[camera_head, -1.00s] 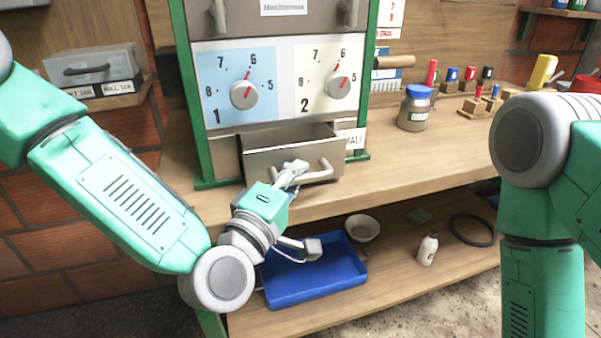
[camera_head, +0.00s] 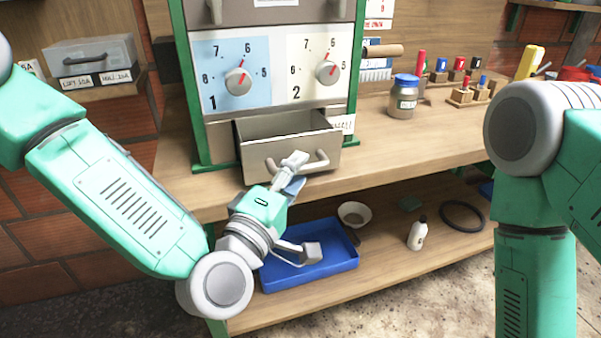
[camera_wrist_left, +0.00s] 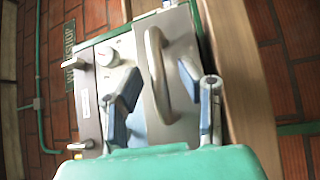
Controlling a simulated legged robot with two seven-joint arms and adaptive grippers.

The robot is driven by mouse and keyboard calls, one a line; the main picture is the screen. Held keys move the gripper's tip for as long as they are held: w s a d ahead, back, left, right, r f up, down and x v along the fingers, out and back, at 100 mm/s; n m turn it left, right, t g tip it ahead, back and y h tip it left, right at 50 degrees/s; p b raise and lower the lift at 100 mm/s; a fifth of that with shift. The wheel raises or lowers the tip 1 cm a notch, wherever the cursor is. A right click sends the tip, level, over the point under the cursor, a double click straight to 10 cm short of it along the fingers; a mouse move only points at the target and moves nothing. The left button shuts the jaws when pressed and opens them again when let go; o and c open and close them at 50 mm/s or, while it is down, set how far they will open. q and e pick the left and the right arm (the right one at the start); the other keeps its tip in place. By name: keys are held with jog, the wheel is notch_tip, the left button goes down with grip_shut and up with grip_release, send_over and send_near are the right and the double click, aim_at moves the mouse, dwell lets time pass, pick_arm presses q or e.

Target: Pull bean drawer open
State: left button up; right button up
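The bean drawer (camera_head: 288,157) is a metal box under the dial panel. It stands pulled out, with its empty-looking inside showing. Its curved bar handle (camera_head: 322,160) is on the front; in the left wrist view the handle (camera_wrist_left: 155,65) runs between the fingers. My left gripper (camera_head: 292,172) is at the handle, partly covering it in the head view. In the left wrist view its blue-padded fingers (camera_wrist_left: 158,86) are spread, one on each side of the bar, with gaps visible. My right arm shows at the right; its gripper is out of view.
Two dials (camera_head: 238,81) are above the drawer. A blue-lidded jar (camera_head: 403,98) stands right on the wooden bench (camera_head: 400,140). Below, the shelf holds a blue tray (camera_head: 310,270), a bowl (camera_head: 355,213), a white bottle (camera_head: 418,233) and a black ring (camera_head: 462,216).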

pick_arm(q)
jog(key=v, duration=0.7)
jog(key=shift+a+f, duration=0.2)
jog(key=shift+f, duration=0.05)
jog(key=s+a+r+n+g+y+p, duration=0.1)
jog(key=s+r+n+g+p, duration=0.3)
jog(key=p, duration=0.7)
jog(key=shift+m+t, duration=0.5)
jog(key=b+x, duration=0.1)
jog(key=x, duration=0.3)
jog(key=b+x, duration=0.2)
jog(key=x, duration=0.2)
jog(key=b+x, duration=0.2)
jog(key=x, duration=0.3)
jog(key=shift+a+f, duration=0.1)
jog(key=shift+f, duration=0.3)
